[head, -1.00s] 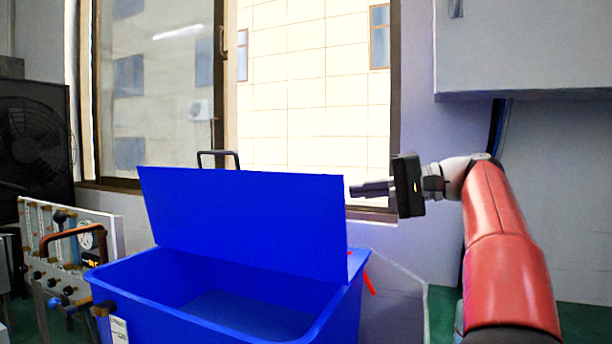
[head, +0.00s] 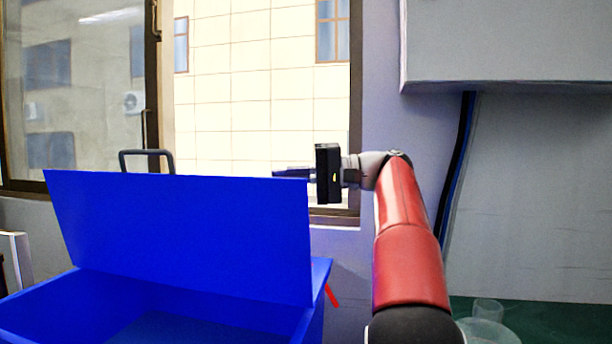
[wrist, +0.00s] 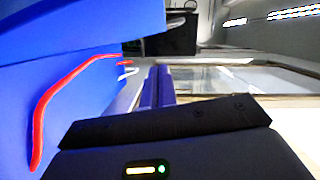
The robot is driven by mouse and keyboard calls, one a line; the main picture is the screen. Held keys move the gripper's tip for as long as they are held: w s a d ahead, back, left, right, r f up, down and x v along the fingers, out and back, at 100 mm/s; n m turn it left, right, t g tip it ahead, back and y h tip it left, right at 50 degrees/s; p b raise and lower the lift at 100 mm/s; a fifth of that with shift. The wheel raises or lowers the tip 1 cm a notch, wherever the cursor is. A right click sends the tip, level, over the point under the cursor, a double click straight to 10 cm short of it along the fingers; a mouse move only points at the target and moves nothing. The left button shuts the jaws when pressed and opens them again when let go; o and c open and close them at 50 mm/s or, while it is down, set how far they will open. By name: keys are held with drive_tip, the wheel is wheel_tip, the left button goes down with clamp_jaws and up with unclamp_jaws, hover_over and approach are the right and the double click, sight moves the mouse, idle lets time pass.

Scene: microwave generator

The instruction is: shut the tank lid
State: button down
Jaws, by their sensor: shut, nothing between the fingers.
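The blue tank (head: 60,300) stands at the lower left of the head view, with its open inside showing. Its blue lid (head: 185,235) is raised, tilted up along the back, with a dark handle (head: 147,160) showing above its top edge. My gripper (head: 276,173) is shut and empty. In the head view its fingertips point left at the lid's upper right corner, partly overlapping the top edge; I cannot tell if they touch. In the wrist view the shut fingers (wrist: 158,85) point ahead, with the blue tank and lid (wrist: 75,30) close on the left.
A red strip (head: 331,295) hangs at the tank's right side and also shows in the wrist view (wrist: 60,95). A window (head: 255,100) is behind. A wall cabinet (head: 510,45) hangs at upper right. Clear containers (head: 487,325) stand at lower right.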

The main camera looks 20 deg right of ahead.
drive_tip(key=shift+s+a+f+b, duration=0.15)
drive_tip(key=shift+s+a+b, duration=0.15)
drive_tip(key=shift+a, duration=0.6)
drive_tip(key=shift+s+a+f+b, duration=0.2)
drive_tip(key=shift+s+a, duration=0.05)
drive_tip(key=shift+a, duration=0.7)
drive_tip(key=shift+s+a+f+b, duration=0.15)
drive_tip(key=shift+s+a+b, duration=0.15)
drive_tip(key=shift+a, duration=0.6)
drive_tip(key=shift+a, duration=0.1)
